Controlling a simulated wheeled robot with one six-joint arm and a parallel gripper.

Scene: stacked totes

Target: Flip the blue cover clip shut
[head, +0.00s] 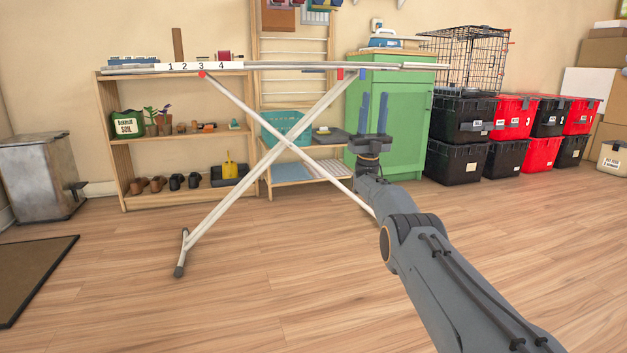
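An ironing board (270,66) with white crossed legs stands side-on ahead of me. A small blue piece, which looks like the blue cover clip (362,75), sits at the board's near edge, right of centre. It is too small to tell whether it is open or shut. My gripper (374,96) points upward, with its two blue-grey fingers apart and nothing between them. In the picture its fingertips are just below and slightly right of the blue clip. They do not appear to touch it.
Red clips (340,74) (202,74) sit along the same edge, by a numbered strip (196,66). Behind are a wooden shelf (118,145), a green cabinet (405,120) and stacked totes (458,162). A metal bin (40,175) stands left.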

